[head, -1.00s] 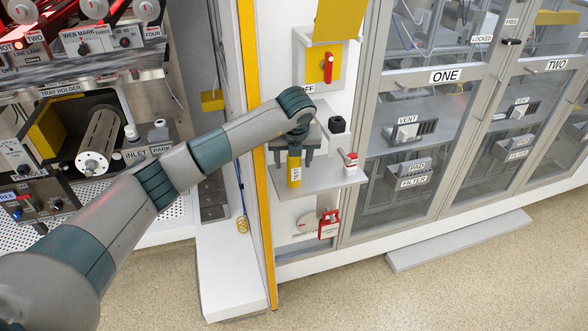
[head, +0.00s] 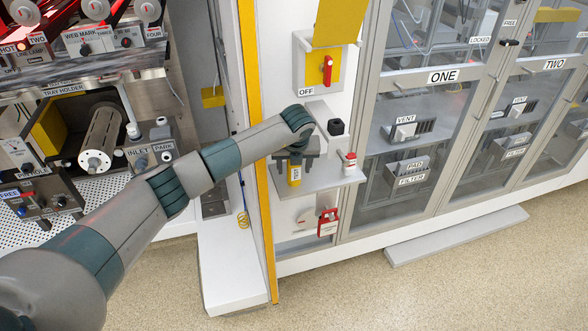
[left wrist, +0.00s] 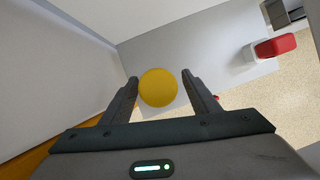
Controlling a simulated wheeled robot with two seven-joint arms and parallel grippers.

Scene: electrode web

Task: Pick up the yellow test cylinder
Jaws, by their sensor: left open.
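The yellow test cylinder (head: 294,175) stands upright on a small grey wall shelf (head: 328,179), with a TEST label on its side. My left gripper (head: 294,163) is above it, pointing down, with one finger on each side of its upper part. In the left wrist view the cylinder's round yellow top (left wrist: 158,87) lies between the two open fingers (left wrist: 160,90). Small gaps seem to show between the fingers and the cylinder there. The gripper covers the cylinder's top in the head view. My right gripper is not in view.
A red rotary switch (head: 327,70) is on the wall above. A red padlock tag (head: 328,222) hangs below. A yellow post (head: 255,150) stands left.

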